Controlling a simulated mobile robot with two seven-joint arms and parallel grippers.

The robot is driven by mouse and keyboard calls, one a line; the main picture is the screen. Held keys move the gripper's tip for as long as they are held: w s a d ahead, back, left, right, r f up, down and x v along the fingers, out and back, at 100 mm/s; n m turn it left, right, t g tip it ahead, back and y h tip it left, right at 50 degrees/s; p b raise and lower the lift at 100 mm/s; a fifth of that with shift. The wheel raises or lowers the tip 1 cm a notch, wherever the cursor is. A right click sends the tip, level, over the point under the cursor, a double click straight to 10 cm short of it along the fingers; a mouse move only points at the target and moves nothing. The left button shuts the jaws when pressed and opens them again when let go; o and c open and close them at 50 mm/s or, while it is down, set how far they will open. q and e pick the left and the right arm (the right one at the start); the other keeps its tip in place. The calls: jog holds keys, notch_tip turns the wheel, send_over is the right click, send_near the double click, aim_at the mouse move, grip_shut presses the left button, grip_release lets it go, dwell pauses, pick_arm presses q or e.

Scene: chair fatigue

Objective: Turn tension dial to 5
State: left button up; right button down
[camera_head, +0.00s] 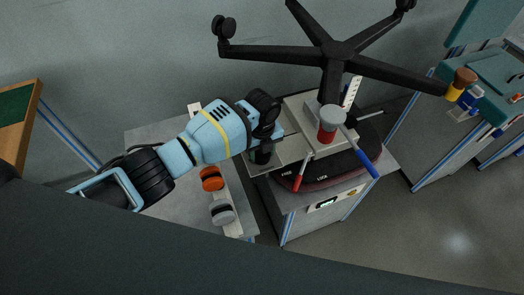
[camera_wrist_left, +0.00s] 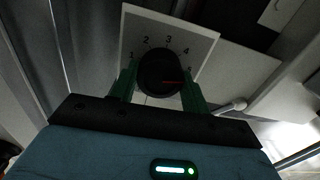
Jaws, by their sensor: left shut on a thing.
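The tension dial (camera_wrist_left: 158,72) is a round black knob on a pale square plate (camera_wrist_left: 206,40) with numbers around it. 1, 2, 3 and 4 are readable in the left wrist view; the 5 is partly hidden beside the right finger. A red pointer line on the knob points right, toward the 5 side. My left gripper (camera_wrist_left: 158,84) is shut on the dial, with a green finger on each side. In the head view, my left gripper (camera_head: 263,146) reaches the plate beside the upturned chair (camera_head: 335,52) and largely hides the dial. My right gripper is not in view.
A red lever (camera_head: 299,177) and a blue lever (camera_head: 363,156) stick out near the dial. A red and grey cylinder (camera_head: 330,124) stands under the chair base. An orange knob (camera_head: 212,178) and a grey knob (camera_head: 222,212) sit on a strip at left.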

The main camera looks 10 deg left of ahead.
pick_arm(q)
jog(key=shift+m, duration=0.4)
jog(key=o, duration=1)
notch_tip(320, 180, up, 8)
jog(key=shift+f+p, duration=0.1)
jog(key=shift+p, duration=0.4)
